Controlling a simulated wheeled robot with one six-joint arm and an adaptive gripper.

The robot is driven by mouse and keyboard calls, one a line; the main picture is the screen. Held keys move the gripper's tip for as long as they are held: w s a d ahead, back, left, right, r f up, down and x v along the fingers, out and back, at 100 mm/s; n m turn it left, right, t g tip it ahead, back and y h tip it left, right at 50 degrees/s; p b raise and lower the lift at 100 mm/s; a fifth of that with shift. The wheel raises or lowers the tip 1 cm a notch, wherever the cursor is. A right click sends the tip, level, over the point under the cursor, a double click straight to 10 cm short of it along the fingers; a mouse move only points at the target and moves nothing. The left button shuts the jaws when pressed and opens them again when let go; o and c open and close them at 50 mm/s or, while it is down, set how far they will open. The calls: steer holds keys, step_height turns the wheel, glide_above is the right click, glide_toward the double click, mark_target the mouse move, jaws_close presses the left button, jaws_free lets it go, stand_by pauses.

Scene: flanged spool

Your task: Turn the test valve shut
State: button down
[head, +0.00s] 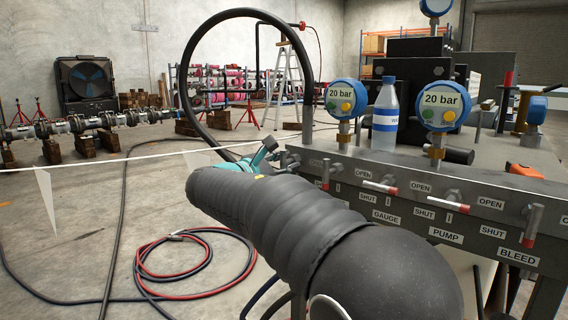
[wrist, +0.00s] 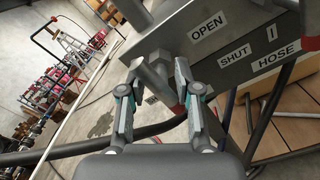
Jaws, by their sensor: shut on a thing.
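My gripper (head: 258,157) is at the left end of the grey valve panel (head: 365,178). In the wrist view my gripper (wrist: 160,70) has its two fingers on either side of a grey lever valve handle (wrist: 157,82) and is shut on it. The handle slants down to the right, and a red end shows by the right finger. Beside it the panel carries the labels OPEN, SHUT and HOSE (wrist: 276,57). No label reading TEST is visible. In the head view my arm and gripper hide most of this valve.
Other red-tipped valve handles (head: 381,187) stand along the panel, with GAUGE, PUMP and BLEED labels. Two gauges (head: 440,105) reading 20 bar and a bottle (head: 385,115) stand on top. A black hose (head: 185,75) loops behind my gripper. Coiled hoses (head: 175,262) lie on the floor.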

steer(key=c, duration=0.8)
jaws_free()
steer(key=shift+a, duration=0.2)
steer(key=shift+d, duration=0.1)
steer(key=v, duration=1.2)
